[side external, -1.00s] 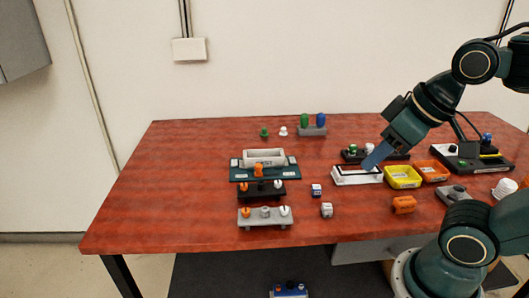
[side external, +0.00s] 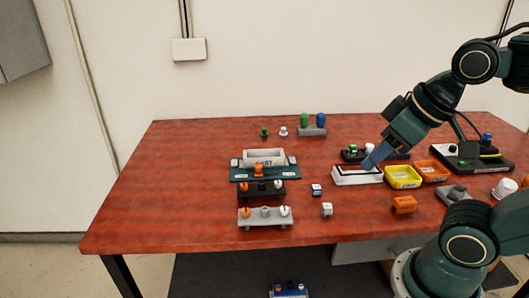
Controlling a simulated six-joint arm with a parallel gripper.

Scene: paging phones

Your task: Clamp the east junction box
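A light grey open box (side external: 264,157) sits on a teal base (side external: 240,174) left of the table's middle. Its front label ends in "ST"; the first letters are too small to read surely. An orange knob (side external: 259,170) stands at the front of the base. My gripper (side external: 371,163) points down and left with its blue fingers at the white tray with a dark inset (side external: 345,178), well right of the box. The fingers overlap in this view, so their gap and any held thing cannot be told.
A yellow bin (side external: 403,178) and an orange bin (side external: 432,171) stand right of the white tray. A black rack (side external: 268,194) and a grey rack (side external: 265,222) with knobs stand in front of the teal base. The table's left side is clear.

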